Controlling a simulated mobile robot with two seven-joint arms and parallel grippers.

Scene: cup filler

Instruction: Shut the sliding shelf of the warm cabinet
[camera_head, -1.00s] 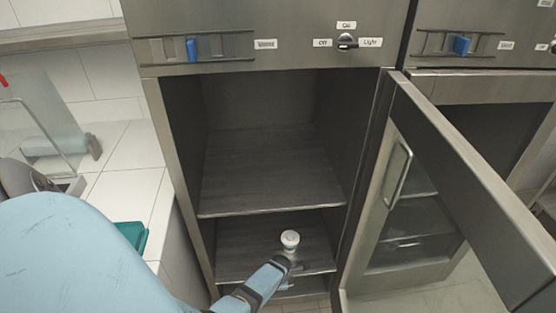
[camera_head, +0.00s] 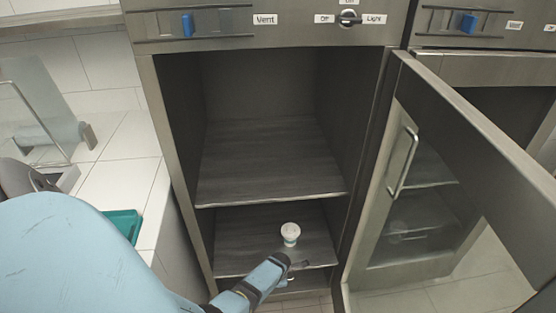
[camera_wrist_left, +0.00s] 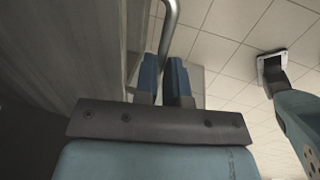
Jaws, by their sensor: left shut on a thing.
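The warm cabinet (camera_head: 166,130) stands open in the head view. Its lower shelf (camera_head: 240,250) carries an upright white cup (camera_head: 290,232) near the front. The wide upper shelf (camera_head: 262,160) is empty. My left gripper (camera_head: 288,264) is low at the front edge of the lower shelf, just in front of the cup. In the left wrist view its blue fingers (camera_wrist_left: 164,75) are shut on a curved metal handle bar (camera_wrist_left: 171,25). The shelf's runners are hidden.
The cabinet door (camera_head: 470,130) hangs open to the right, with a vertical handle (camera_head: 403,160). Above the opening are a blue slider (camera_head: 187,25) and a knob (camera_head: 348,18). A white counter with a green tray (camera_head: 124,224) is at left.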

